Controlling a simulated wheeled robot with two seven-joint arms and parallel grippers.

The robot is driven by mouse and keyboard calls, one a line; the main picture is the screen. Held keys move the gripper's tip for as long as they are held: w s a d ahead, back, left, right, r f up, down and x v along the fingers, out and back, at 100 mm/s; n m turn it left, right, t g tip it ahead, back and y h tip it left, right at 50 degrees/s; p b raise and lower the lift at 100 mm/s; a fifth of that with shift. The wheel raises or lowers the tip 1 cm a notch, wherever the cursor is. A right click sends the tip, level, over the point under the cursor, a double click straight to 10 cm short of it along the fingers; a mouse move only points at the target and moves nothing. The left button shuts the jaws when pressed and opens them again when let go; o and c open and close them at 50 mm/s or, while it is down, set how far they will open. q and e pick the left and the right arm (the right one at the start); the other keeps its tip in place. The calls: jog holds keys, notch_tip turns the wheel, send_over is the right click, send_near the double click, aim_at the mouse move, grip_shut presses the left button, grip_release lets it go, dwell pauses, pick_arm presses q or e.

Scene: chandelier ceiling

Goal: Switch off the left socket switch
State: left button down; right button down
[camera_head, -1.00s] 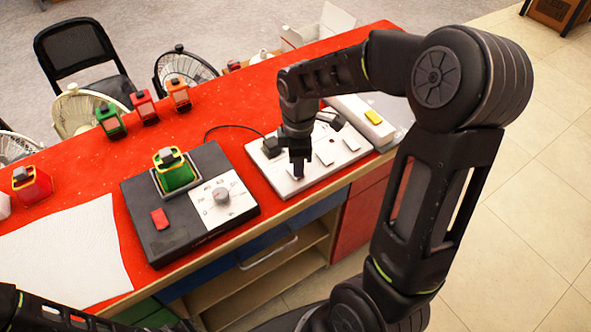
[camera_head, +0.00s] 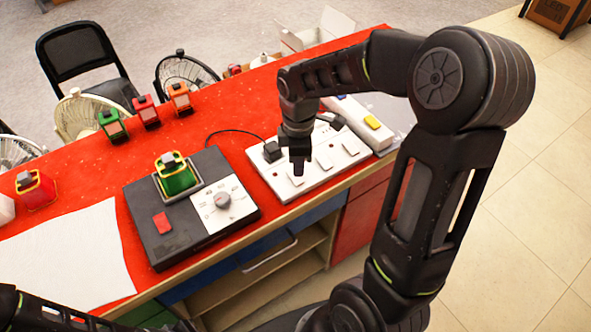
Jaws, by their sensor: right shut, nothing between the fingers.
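A white socket panel (camera_head: 282,189) lies on the red table to the right of a black device. It carries several switches; the middle switch (camera_head: 324,160) and the right switch (camera_head: 351,148) show. A black plug (camera_head: 271,151) sits in the panel's left part and another plug (camera_head: 337,123) sits further right. My right gripper (camera_head: 298,172) points down over the left switch (camera_head: 296,180), its tips shut and at or just above it. I cannot tell if they touch. The gripper hides part of that switch. My left arm shows only at the bottom left; its gripper is out of view.
A black device (camera_head: 150,195) with a dial and a green-yellow block (camera_head: 175,176) stands left of the panel. A white power strip (camera_head: 380,136) with a yellow button lies right of it. Colored blocks stand behind on the red table (camera_head: 90,175).

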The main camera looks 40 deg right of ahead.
aim_at(298, 180)
notch_tip(298, 180, up, 4)
jog(key=p, duration=0.3)
jog(key=shift+r, duration=0.15)
dwell(0.5)
